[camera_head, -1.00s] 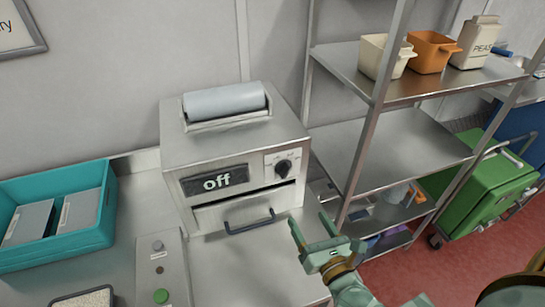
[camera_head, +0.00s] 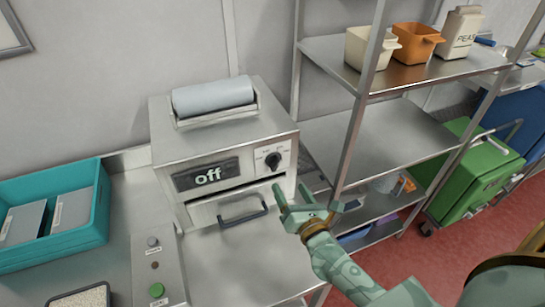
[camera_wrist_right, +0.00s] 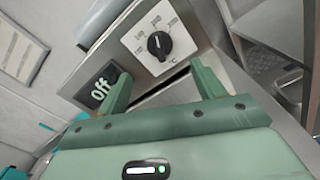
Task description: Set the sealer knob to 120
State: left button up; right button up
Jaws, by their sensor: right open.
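The sealer (camera_head: 225,140) is a steel box on the counter with a roll of film on top. Its display (camera_head: 207,174) reads "off". The black sealer knob (camera_head: 272,160) sits on a white dial plate at the front right; it also shows in the right wrist view (camera_wrist_right: 159,45), where the dial numbers are too small to read surely. My right gripper (camera_head: 305,201) is open and empty, below and to the right of the knob, apart from it. In the right wrist view its two fingers (camera_wrist_right: 163,88) stand apart, with the knob beyond and between them. My left gripper is not in view.
A drawer handle (camera_head: 242,208) juts out below the display. A steel shelf rack (camera_head: 385,130) with tubs stands close on the right. A teal crate (camera_head: 75,235) and a button panel (camera_head: 155,265) are at the left. The counter before the sealer is clear.

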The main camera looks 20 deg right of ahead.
aim_at(277, 166)
jog(key=w, duration=0.8)
jog(key=shift+w+d+b, duration=0.25)
jog(key=shift+b, duration=0.1)
jog(key=shift+c, duration=0.3)
